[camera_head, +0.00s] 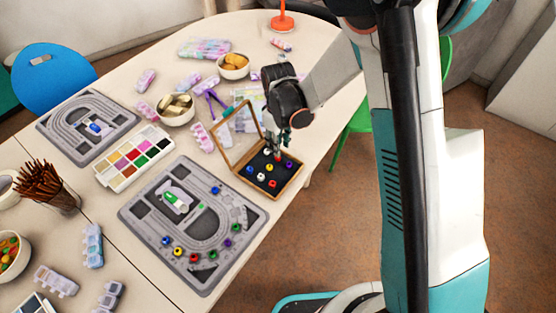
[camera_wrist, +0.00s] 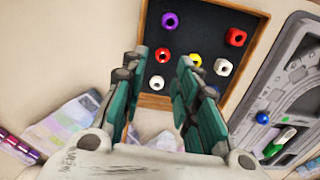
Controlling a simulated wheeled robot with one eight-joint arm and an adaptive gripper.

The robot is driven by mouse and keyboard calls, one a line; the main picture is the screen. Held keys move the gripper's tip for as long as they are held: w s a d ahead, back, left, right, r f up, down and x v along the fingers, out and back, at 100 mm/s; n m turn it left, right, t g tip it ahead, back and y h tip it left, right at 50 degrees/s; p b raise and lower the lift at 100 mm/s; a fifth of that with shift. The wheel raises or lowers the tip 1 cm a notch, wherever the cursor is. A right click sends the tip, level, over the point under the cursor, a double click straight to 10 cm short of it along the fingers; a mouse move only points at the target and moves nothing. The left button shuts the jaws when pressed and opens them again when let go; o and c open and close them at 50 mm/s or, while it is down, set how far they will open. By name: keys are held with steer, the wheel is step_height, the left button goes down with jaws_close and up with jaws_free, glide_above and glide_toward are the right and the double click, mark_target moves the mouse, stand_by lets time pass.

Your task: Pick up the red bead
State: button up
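A small wooden box with a dark inner floor (camera_head: 254,183) stands open at the table's right edge, its lid raised. It holds several loose beads. In the wrist view one red bead (camera_wrist: 162,55) lies between the fingertips in the picture, and another red bead (camera_wrist: 235,37) lies to the right, outside them. In the head view a red bead (camera_head: 272,183) is near the box's front edge. My gripper (camera_wrist: 158,64) is open and empty, pointing down over the box. It also shows in the head view (camera_head: 277,145). Its height above the beads is hard to tell.
Purple (camera_wrist: 170,20), yellow (camera_wrist: 195,60) and white beads (camera_wrist: 222,67) lie close by in the box. The box's raised lid (camera_head: 236,135) stands left of my gripper. A grey track board (camera_head: 150,193) with more beads lies to the box's left.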

step_height(320, 180, down, 6)
steer(key=b, duration=0.2)
steer(key=shift+s+a+r+b, duration=0.1)
steer(key=shift+s+b, duration=0.05)
steer(key=shift+b, duration=0.2)
steer(key=shift+r, duration=0.1)
steer(key=c, duration=0.5)
